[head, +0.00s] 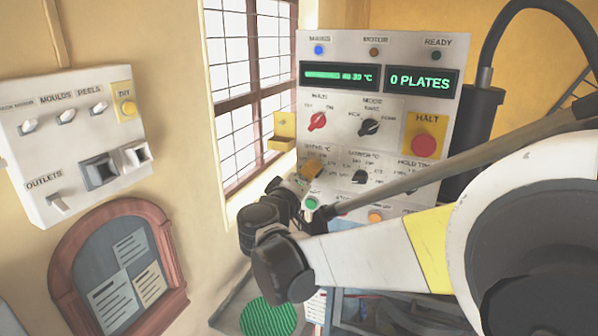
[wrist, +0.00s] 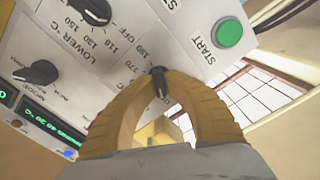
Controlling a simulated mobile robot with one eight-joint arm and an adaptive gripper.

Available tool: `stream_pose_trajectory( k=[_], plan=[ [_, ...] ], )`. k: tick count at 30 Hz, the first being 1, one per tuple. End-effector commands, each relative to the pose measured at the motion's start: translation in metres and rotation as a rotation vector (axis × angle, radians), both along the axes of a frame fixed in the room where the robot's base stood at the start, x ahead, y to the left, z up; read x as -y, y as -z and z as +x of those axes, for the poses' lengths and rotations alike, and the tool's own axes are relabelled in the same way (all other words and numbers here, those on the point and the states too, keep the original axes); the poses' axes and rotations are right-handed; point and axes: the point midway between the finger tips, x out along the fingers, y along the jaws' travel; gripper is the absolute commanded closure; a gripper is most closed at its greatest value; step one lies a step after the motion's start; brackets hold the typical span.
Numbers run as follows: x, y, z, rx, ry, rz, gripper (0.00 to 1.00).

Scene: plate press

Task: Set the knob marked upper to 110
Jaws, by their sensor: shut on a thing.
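The control panel (head: 345,140) stands upright in front of me. In the head view, my gripper (head: 312,170) is at the panel's left dial, below a small blurred label that seems to read UPPER °C. In the wrist view, my gripper (wrist: 160,84) has its two yellow fingers closed around a dark knob (wrist: 158,73). Only a small part of this knob shows between the fingertips. Scale numbers such as 190 and 170 show beside it. Its pointer direction cannot be told, and the fingers hide part of its scale.
The dark LOWER knob (head: 360,177) sits close beside, also in the wrist view (wrist: 95,10). A green START button (wrist: 229,33) is near the fingers. The red HALT button (head: 423,146) is farther right. A switch box (head: 75,140) hangs on the left wall.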

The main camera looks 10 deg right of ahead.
Motion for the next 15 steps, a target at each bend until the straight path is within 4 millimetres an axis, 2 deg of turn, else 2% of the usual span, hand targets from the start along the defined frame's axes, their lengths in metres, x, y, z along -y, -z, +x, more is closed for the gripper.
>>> stream_pose_trajectory(
  k=[3, 4, 5, 6, 15],
  plan=[
    [-0.0009, -0.0025, 0.0013, 0.001, -0.002, -0.006, 1.0],
    [-0.0009, -0.0025, 0.0013, 0.001, -0.002, -0.006, 0.8],
    [-0.0008, -0.0024, 0.0013, 0.001, -0.002, -0.006, 0.71],
    [-0.0008, -0.0023, 0.0012, 0.001, -0.002, -0.005, 0.67],
    [-0.0012, -0.001, -0.0003, 0.0, -0.001, -0.003, 0.67]
  ],
)
